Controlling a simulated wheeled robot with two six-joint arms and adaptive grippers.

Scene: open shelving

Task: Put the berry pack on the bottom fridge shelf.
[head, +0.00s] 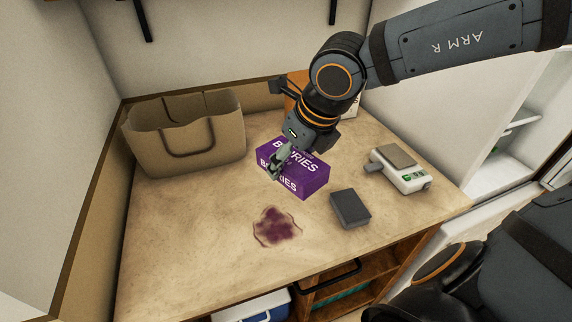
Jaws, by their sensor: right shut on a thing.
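The berry pack (312,180) is a purple box with white "BERRIES" lettering, at the middle of the counter. My right gripper (279,165) reaches down from the upper right and is shut on the berry pack at its left part. I cannot tell whether the pack touches the counter or is just above it. The fridge (505,165) stands open at the right edge, with pale shelves partly in view. Its bottom shelf is not clearly seen. My left gripper is not in view.
A tan bag (190,140) stands at the back left of the counter (190,240). A dark grey block (350,208) and a white scale (402,170) lie to the right. A purple stain (276,227) is in front of the pack. An orange box (297,84) is behind my arm.

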